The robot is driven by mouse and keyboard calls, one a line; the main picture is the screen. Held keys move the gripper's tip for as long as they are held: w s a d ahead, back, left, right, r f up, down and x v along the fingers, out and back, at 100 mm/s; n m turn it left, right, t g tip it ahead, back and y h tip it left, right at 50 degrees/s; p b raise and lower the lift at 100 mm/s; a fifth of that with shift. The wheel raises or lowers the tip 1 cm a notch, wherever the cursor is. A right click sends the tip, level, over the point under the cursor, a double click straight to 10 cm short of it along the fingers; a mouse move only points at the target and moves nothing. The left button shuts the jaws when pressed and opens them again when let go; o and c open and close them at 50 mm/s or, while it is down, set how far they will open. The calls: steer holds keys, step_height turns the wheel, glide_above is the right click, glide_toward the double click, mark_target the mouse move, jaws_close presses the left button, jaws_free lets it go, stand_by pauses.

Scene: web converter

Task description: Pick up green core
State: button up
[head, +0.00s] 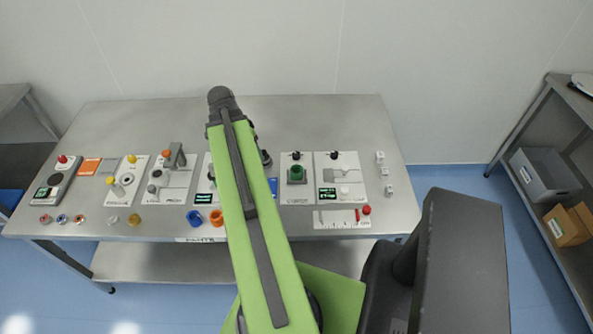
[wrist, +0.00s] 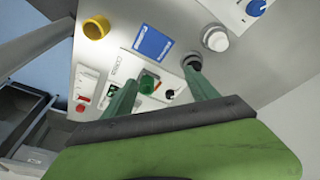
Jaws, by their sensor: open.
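The green core (head: 297,174) is a short green cylinder on a dark square base, on a white panel right of my arm in the head view. It also shows in the wrist view (wrist: 148,83), small and between my fingers, beyond the fingertips. My gripper (wrist: 162,77) is open, with its two green fingers spread and nothing between them. It is apart from the core. In the head view my green arm hides most of the gripper.
A steel table (head: 352,117) carries several white panels with knobs and buttons. A blue ring (head: 194,217) and an orange ring (head: 216,217) lie near its front edge. White cubes (head: 380,158) stand at the right. A shelf (head: 551,96) with bins is at far right.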

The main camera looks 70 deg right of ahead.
steer(key=s+d+m, duration=0.4)
steer(key=s+d, duration=0.1)
steer(key=s, duration=0.4)
steer(key=b, duration=1.1)
glide_toward(296, 169)
steer(key=shift+s+a+f+g, duration=0.25)
steer(key=shift+a+f, duration=0.15)
steer(key=shift+f, duration=0.2)
steer(key=shift+s+a+f+g, duration=0.15)
steer(key=shift+s+a+f, duration=0.1)
steer(key=shift+a+f, duration=0.25)
steer(key=shift+s+d+f+b, duration=0.15)
steer(key=shift+d+f+b, duration=0.1)
steer(key=shift+f+b, duration=0.1)
steer(key=b+x, duration=0.5)
steer(key=shift+d+f, duration=0.15)
steer(key=shift+d, duration=0.2)
steer(key=c, duration=1.4)
steer(key=shift+r+p, duration=0.3)
steer(key=shift+r, duration=0.05)
steer(key=shift+c, duration=0.2)
